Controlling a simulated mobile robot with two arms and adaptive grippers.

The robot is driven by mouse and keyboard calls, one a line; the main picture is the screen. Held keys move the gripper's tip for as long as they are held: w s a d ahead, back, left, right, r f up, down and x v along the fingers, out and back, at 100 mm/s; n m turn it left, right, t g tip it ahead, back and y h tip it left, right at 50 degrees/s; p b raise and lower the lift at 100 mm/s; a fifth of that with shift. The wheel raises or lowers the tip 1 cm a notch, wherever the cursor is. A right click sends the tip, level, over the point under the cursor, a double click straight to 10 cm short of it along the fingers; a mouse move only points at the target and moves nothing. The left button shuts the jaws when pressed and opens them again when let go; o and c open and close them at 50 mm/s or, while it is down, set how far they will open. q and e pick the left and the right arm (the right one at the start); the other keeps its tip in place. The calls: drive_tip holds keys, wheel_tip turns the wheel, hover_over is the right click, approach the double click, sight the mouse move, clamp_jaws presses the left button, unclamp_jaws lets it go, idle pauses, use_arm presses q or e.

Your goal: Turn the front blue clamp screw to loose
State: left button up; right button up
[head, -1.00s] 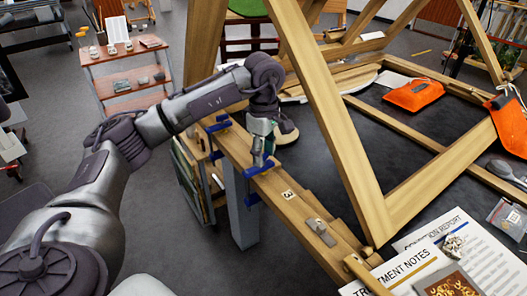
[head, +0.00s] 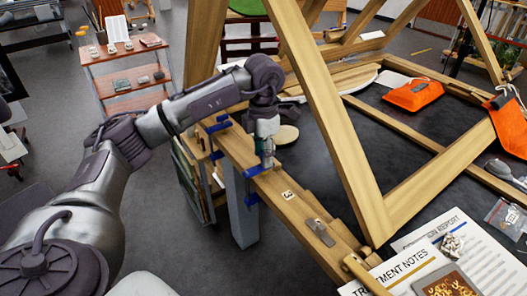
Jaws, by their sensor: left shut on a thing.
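Two blue clamps sit along the wooden beam at the table's left edge. The front blue clamp (head: 252,199) has a blue bar on top of the beam and a blue part below its outer edge. The rear blue clamp (head: 218,126) is farther back on the same beam. My left gripper (head: 267,160) points down over the front clamp and is shut on its screw. The fingers hide most of the screw, so its turn cannot be read. My right gripper is not in view.
A slanted wooden frame (head: 340,130) rises just right of my left gripper. A small tag marked 3 (head: 288,194) and a metal piece (head: 320,231) lie on the beam nearer me. Papers (head: 400,272) and orange pouches (head: 413,95) lie on the dark tabletop.

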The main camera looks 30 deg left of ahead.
use_arm(q)
drive_tip(key=n, duration=0.5)
drive_tip(key=shift+r+n+p, duration=0.1)
drive_tip(key=shift+n+p, duration=0.2)
drive_tip(key=shift+p, duration=0.05)
drive_tip(key=n, duration=0.4)
drive_tip(key=shift+n+p, duration=0.3)
drive_tip(key=n+p, duration=0.1)
drive_tip(key=n, duration=0.8)
drive_tip(key=shift+n+p, duration=0.3)
drive_tip(key=shift+n, duration=0.3)
drive_tip(key=o, duration=1.1)
drive_tip(key=shift+o, duration=0.2)
wheel_tip(320, 180, up, 12)
